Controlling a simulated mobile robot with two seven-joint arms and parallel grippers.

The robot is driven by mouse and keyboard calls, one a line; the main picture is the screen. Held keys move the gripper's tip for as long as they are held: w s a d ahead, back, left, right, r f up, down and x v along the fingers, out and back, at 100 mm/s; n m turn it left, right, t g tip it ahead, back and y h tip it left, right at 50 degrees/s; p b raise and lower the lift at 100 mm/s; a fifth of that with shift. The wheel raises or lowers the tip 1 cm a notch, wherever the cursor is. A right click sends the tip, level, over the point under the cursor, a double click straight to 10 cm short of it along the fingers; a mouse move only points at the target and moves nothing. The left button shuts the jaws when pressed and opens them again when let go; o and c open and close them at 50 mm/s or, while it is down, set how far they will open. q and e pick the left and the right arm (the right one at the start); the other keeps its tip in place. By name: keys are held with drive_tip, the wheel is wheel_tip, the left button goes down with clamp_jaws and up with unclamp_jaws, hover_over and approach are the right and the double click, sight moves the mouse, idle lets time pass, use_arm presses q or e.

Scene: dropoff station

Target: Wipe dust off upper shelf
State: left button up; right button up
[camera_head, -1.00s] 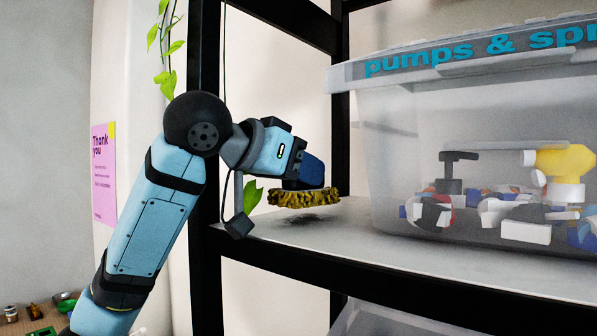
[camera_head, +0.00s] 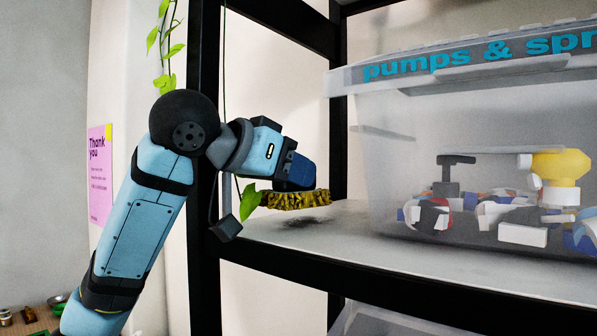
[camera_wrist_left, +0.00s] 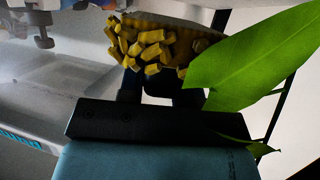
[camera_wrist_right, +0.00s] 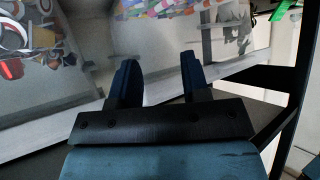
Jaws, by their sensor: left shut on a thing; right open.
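In the left wrist view the bristles (camera_wrist_left: 150,45) show beyond the fingers. My right gripper (camera_wrist_right: 152,85) is open and empty in its wrist view; it is outside the head view.
A clear lidded bin (camera_head: 470,150) labelled "pumps & spr…" fills the shelf's right part. A black shelf post (camera_head: 203,150) stands left of the gripper. Green leaves (camera_head: 250,201) hang beside the wrist and cross the left wrist view. Free shelf lies between duster and bin.

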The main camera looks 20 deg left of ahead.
use_arm(q)
drive_tip(key=shift+w+d, duration=0.25)
drive_tip(key=shift+w, duration=0.25)
drive_tip(key=shift+w+d, duration=0.25)
drive_tip(key=shift+w, duration=0.25)
drive_tip(key=shift+w+d+r, duration=0.1)
drive_tip(key=shift+w+d, duration=0.05)
drive_tip(key=shift+w, duration=0.4)
drive_tip(key=shift+s, duration=0.1)
drive_tip(key=shift+s+a+r, duration=0.15)
drive_tip(key=shift+s+a, duration=0.15)
drive_tip(key=shift+s, duration=0.3)
drive_tip(key=shift+w+r, duration=0.1)
drive_tip(key=shift+d+r, duration=0.1)
drive_tip(key=shift+r, duration=1.8)
